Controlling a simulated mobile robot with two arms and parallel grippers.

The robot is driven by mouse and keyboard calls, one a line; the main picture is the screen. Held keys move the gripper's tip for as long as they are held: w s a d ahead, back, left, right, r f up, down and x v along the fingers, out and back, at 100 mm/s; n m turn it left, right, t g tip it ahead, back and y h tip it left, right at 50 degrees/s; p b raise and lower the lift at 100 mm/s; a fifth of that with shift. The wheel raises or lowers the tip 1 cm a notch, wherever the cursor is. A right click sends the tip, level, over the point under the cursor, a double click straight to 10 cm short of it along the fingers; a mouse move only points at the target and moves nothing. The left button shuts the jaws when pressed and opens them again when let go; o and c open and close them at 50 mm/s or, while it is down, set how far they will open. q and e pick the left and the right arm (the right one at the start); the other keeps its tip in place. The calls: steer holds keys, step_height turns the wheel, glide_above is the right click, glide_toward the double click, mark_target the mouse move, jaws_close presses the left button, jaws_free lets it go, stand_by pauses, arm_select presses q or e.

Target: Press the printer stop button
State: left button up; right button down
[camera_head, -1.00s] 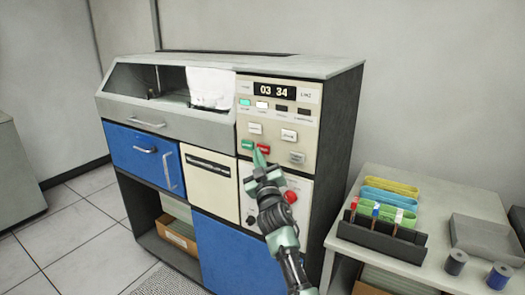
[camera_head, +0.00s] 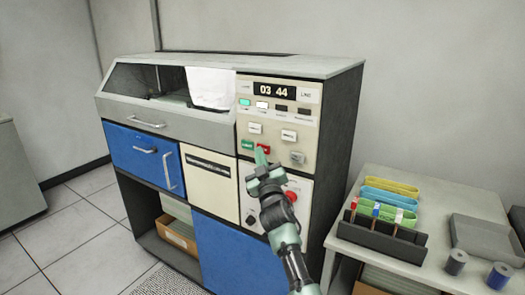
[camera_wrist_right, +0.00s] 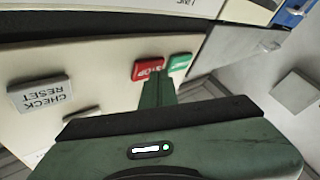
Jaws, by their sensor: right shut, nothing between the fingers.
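The printer's cream control panel (camera_head: 305,146) carries a small red stop button (camera_head: 264,148) beside a green button (camera_head: 247,144). In the right wrist view the red button (camera_wrist_right: 149,69) reads STOP upside down, with the green button (camera_wrist_right: 180,63) to its right. My right gripper (camera_head: 261,151) is shut and empty. Its fingertips (camera_wrist_right: 158,80) are at the lower edge of the red button and partly cover it; I cannot tell whether they touch it. My left gripper is not in view.
A larger round red button (camera_head: 291,196) sits on the lower panel, close to my right gripper. A CHECK RESET button (camera_wrist_right: 41,95) shows in the wrist view. The counter display (camera_head: 275,91) reads 03 44. A side table (camera_head: 466,199) with coloured bands and a tray stands at right.

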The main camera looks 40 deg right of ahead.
steer(key=shift+d, duration=0.2)
steer(key=shift+a, duration=0.15)
stand_by(0.3)
steer(key=shift+s+a, duration=0.3)
steer(key=shift+a, duration=0.35)
steer(key=shift+s+a, duration=0.3)
steer(key=shift+a, duration=0.5)
steer(key=shift+s+a, duration=0.35)
steer(key=shift+a, duration=0.4)
steer(key=shift+s+a, duration=0.3)
steer(key=shift+a, duration=0.5)
